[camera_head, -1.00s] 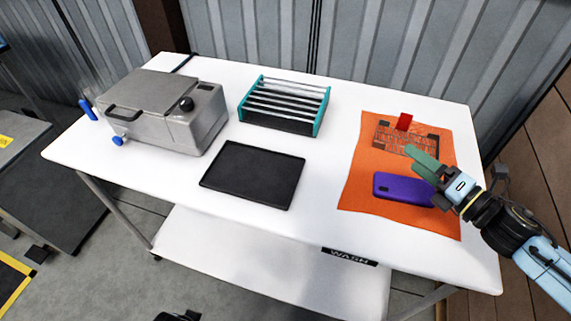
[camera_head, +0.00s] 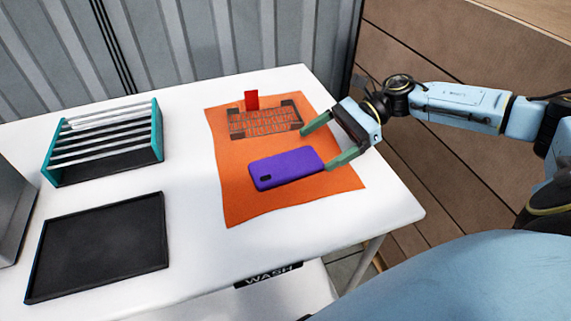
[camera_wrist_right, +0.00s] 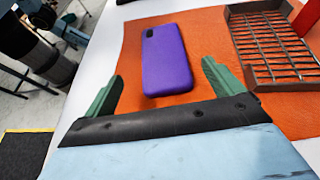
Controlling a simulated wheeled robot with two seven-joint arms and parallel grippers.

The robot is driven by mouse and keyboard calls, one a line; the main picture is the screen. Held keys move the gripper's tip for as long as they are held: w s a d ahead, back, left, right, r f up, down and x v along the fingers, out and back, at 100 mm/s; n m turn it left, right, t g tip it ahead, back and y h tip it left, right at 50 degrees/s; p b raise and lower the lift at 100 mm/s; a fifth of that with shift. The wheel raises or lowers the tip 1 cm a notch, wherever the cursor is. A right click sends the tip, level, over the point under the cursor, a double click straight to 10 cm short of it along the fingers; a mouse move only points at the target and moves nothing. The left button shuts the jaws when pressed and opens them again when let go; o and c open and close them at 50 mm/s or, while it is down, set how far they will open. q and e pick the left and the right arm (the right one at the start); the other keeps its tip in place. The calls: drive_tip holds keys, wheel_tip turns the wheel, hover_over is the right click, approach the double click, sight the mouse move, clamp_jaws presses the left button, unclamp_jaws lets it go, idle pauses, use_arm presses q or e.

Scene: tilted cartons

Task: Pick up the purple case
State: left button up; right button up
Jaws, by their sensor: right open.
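The purple case (camera_head: 287,168) lies flat on an orange mat (camera_head: 244,205) on the white table. My right gripper (camera_head: 314,145) is open at the right side of the mat. In the head view one green finger is beyond the case's right end and the other is at its near right corner. In the right wrist view the case (camera_wrist_right: 167,60) lies ahead of the open right gripper (camera_wrist_right: 162,76), roughly between the two green fingers, with nothing held. My left gripper is out of view.
A dark wire basket (camera_head: 264,122) with a red piece (camera_head: 252,100) lies behind the case on the mat. A black tray (camera_head: 100,245) and a teal-ended rack (camera_head: 158,130) stand to the left. The table's right edge is close to my right arm.

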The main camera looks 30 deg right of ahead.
sight(287, 164)
drive_tip(key=x, duration=0.7)
drive_tip(key=shift+w+a+r, duration=0.1)
drive_tip(key=shift+w+r, duration=0.05)
drive_tip(key=shift+w, duration=0.1)
drive_tip(key=shift+c, duration=0.4)
drive_tip(key=c, duration=1)
